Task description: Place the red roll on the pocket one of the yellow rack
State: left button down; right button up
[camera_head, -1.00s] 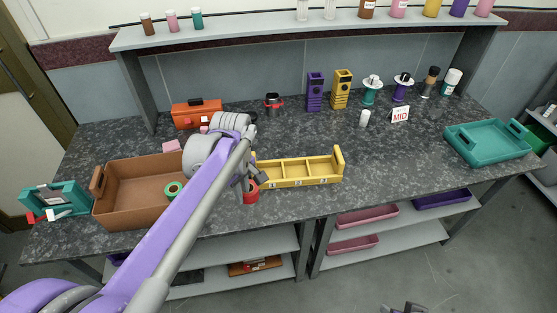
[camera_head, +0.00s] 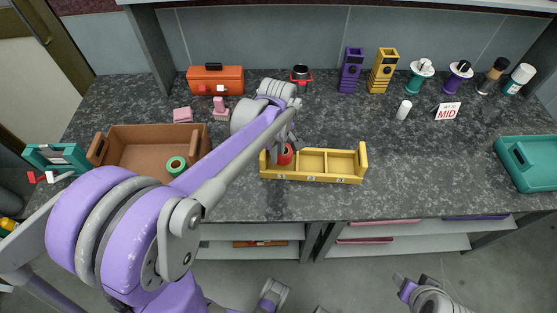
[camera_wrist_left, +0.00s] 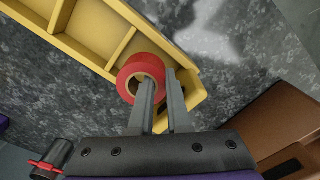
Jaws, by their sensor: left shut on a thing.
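The red roll (camera_head: 286,155) is in the left-end pocket of the yellow rack (camera_head: 326,180), or just over it; its lower part is hidden behind the front wall. I cannot tell whether it touches the pocket floor. My left gripper (camera_head: 280,146) is shut on the roll from above. In the left wrist view the left gripper (camera_wrist_left: 160,95) has one finger in the hole of the red roll (camera_wrist_left: 137,67) and the other outside its wall. The yellow rack (camera_wrist_left: 60,42) runs to the upper left there. Its other pockets look empty. My right gripper (camera_head: 413,287) seems to be at the lower right, its jaws unclear.
A brown bin (camera_head: 130,131) with a green roll (camera_head: 176,166) stands left of the rack. An orange toolbox (camera_head: 215,80) and a red-and-black item (camera_head: 300,74) are behind. A MID sign (camera_head: 446,111) and teal tray (camera_head: 540,163) are at the right.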

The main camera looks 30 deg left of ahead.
pick_arm(q)
jog(key=shift+w+f, duration=0.1)
jog(key=shift+f, duration=1.75)
jog(key=shift+f+b, duration=0.2)
jog(key=shift+b, duration=0.15)
jog(key=c, duration=1.2)
grip_release()
jog(key=shift+o, duration=0.2)
jog(key=shift+r, duration=0.1)
jog(key=shift+r, duration=0.1)
